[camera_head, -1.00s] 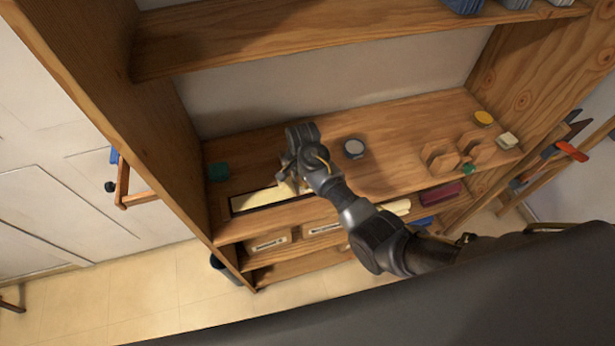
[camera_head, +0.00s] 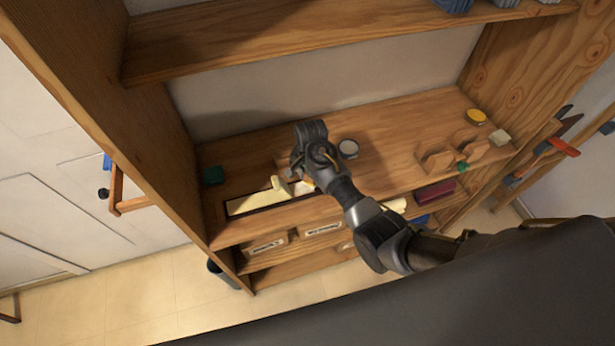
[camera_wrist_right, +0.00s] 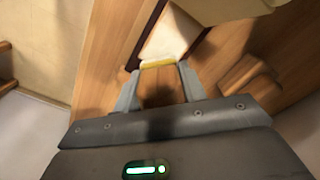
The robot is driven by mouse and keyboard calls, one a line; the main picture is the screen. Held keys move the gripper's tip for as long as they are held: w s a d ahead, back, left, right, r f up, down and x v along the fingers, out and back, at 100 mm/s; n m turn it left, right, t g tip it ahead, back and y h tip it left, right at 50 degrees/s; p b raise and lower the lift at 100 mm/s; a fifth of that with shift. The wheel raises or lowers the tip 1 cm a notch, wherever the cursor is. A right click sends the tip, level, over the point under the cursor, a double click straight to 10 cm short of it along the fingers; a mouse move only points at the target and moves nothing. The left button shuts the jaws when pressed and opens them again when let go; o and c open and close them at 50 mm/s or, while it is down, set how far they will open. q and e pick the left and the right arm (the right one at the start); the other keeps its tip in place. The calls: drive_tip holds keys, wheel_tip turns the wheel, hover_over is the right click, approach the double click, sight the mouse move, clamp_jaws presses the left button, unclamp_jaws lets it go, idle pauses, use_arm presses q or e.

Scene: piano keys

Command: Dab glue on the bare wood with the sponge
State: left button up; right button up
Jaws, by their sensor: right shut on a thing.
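My right gripper (camera_head: 303,174) is over the left half of the shelf, at the right end of a long cream strip (camera_head: 255,200) in a dark recess. In the right wrist view my right gripper (camera_wrist_right: 158,72) is shut on a thin yellow piece, seemingly the sponge (camera_wrist_right: 157,63). Beyond it lies a pale surface (camera_wrist_right: 168,38); I cannot tell whether they touch. In the head view a pale yellow block (camera_head: 281,186) stands at the strip, just left of the gripper. The arm hides part of this area, and I cannot pick out bare wood surely. My left gripper is out of view.
A round white-topped pot (camera_head: 348,149) stands right of the gripper. Wooden holders (camera_head: 437,158), a yellow disc (camera_head: 476,116) and a cream block (camera_head: 499,137) are at the right. An upper shelf (camera_head: 300,35) hangs above.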

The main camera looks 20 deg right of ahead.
drive_tip(key=shift+r, duration=2.85)
drive_tip(key=shift+r, duration=0.1)
drive_tip(key=shift+r, duration=1.4)
drive_tip(key=shift+f, duration=0.1)
drive_tip(key=shift+s+f+b, duration=0.1)
drive_tip(key=shift+s+f, duration=0.15)
drive_tip(key=shift+f, duration=0.9)
drive_tip(key=shift+s+f+b, duration=0.15)
drive_tip(key=shift+s+f, duration=0.15)
drive_tip(key=shift+f, duration=0.85)
drive_tip(key=shift+s+f+b, duration=0.1)
drive_tip(key=shift+s+f, duration=0.15)
drive_tip(key=shift+f, duration=0.9)
drive_tip(key=shift+f+b, duration=0.35)
drive_tip(key=shift+f, duration=0.7)
